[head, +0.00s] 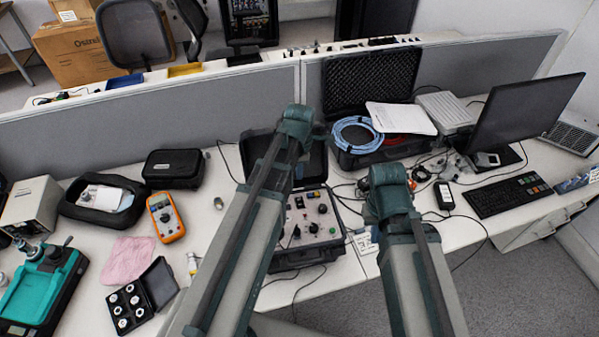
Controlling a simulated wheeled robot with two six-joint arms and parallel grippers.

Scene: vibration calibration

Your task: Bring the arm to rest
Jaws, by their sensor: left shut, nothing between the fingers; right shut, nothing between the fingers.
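My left arm (232,240) rises from the bottom, leaning right, over the bench. Its teal joint (295,122) stands in front of the open lid of a black instrument case. My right arm (415,265) rises from the bottom right of it. Its teal joint (388,180) is lower in the picture, near cables on the bench. The two arms are apart. No fingers of either gripper show in this view. I cannot tell from one picture whether either arm is moving.
The instrument case (310,222) with a knobbed panel sits between my arms. An orange multimeter (166,216), pink cloth (130,259) and teal device (40,285) lie left. A monitor (520,117) and keyboard (505,194) stand right. A grey partition (150,125) runs behind.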

